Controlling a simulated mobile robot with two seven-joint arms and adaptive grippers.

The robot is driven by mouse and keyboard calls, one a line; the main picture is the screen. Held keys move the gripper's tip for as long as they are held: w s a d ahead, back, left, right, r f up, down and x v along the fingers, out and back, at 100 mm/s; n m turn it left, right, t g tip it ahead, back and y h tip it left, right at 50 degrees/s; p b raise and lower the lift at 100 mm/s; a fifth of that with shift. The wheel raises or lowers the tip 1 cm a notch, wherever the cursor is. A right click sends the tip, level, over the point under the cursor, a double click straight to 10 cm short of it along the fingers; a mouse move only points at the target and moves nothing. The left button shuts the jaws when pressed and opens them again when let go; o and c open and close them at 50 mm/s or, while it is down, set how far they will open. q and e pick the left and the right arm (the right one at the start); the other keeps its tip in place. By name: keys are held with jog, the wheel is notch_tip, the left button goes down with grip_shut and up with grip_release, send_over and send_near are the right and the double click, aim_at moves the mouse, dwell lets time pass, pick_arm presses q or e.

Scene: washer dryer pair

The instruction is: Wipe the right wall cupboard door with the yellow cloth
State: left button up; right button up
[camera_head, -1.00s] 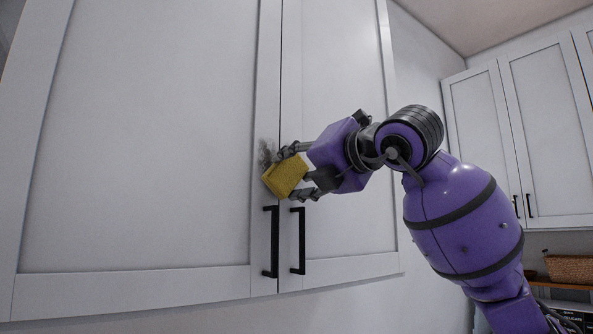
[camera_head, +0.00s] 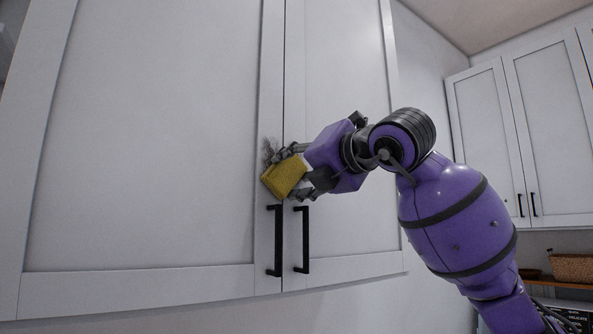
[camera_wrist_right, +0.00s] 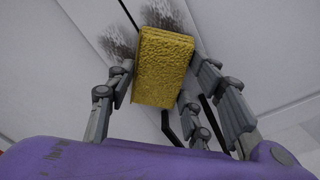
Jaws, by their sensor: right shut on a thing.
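The yellow cloth (camera_head: 284,178) is a thick, block-like piece held in my right gripper (camera_head: 295,172). It is at the lower inner edge of the tall white cupboard's left-hand door (camera_head: 150,130), just above the two black handles. I cannot tell if it touches the door. A dark grey smudge (camera_head: 269,149) shows on that door's edge strip, just above the cloth and partly hidden by it. The wrist view shows the cloth (camera_wrist_right: 163,68) between the fingers, with grey smudges (camera_wrist_right: 118,42) around it. The right-hand door (camera_head: 345,120) is shut. My left gripper is out of view.
Black handles (camera_head: 275,240) and (camera_head: 301,240) stick out below the cloth. Another white cupboard (camera_head: 490,120) hangs on the far right wall, above a shelf with a wicker basket (camera_head: 572,268). The wall below the near cupboard is bare.

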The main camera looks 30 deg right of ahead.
aim_at(303, 174)
jog(key=shift+d, duration=0.15)
jog(key=shift+d, duration=1.5)
jog(key=shift+a+r, duration=0.5)
jog(key=shift+a, duration=0.4)
jog(key=shift+a+r, duration=0.45)
jog(key=shift+a, duration=0.4)
jog(key=d+r, duration=0.1)
jog(key=d, duration=0.5)
jog(key=shift+w+d+r, duration=0.3)
jog(key=shift+w+r, duration=0.05)
jog(key=shift+r, duration=0.05)
